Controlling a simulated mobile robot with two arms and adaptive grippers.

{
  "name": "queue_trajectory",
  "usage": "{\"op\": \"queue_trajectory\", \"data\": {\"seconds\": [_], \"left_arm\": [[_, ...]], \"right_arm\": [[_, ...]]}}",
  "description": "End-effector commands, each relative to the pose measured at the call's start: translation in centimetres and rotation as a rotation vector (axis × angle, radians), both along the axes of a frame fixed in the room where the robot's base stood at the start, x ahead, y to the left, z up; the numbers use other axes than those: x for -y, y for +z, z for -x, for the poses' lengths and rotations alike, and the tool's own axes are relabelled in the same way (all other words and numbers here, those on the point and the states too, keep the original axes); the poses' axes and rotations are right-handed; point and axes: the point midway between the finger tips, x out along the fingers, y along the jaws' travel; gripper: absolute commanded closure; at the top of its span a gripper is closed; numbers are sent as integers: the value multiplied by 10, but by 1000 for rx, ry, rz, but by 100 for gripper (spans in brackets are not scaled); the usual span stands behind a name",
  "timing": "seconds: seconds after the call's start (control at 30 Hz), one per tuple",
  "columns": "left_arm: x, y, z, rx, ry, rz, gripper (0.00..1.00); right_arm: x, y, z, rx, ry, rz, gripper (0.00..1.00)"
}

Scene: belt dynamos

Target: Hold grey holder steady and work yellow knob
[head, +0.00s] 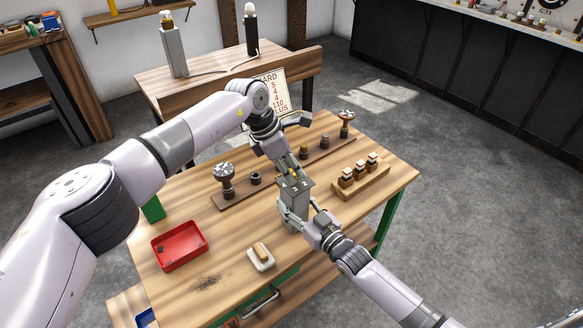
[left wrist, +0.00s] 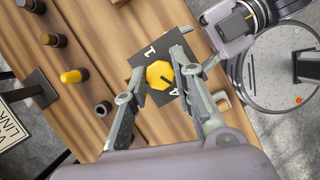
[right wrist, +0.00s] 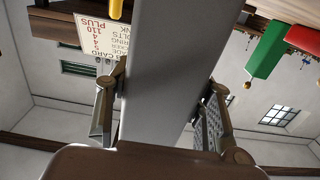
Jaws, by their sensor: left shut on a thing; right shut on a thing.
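The yellow knob (left wrist: 160,75) is eight-sided with a dark pointer line, on top of the holder. My left gripper (left wrist: 156,68) comes down from above and is shut on the knob, a finger on either side. In the head view the left gripper (head: 291,170) mostly hides the knob.
The bench (head: 340,215) carries a wooden strip (head: 235,196) with several dark knobs and sockets, and a small rack (head: 362,186) at right. A lettered card (head: 272,97) stands behind.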

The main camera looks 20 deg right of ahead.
Motion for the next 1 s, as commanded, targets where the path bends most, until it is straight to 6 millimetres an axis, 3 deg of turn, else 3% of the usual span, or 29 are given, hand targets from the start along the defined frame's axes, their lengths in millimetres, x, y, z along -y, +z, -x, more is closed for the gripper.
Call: {"op": "queue_trajectory", "data": {"seconds": [0.4,1.0], "left_arm": [[-1,0,-3,2,-249,-3,100],[-1,-1,-2,3,-314,-2,100]], "right_arm": [[0,0,0,-1,1,1,99],[0,0,0,-1,0,0,99]]}}
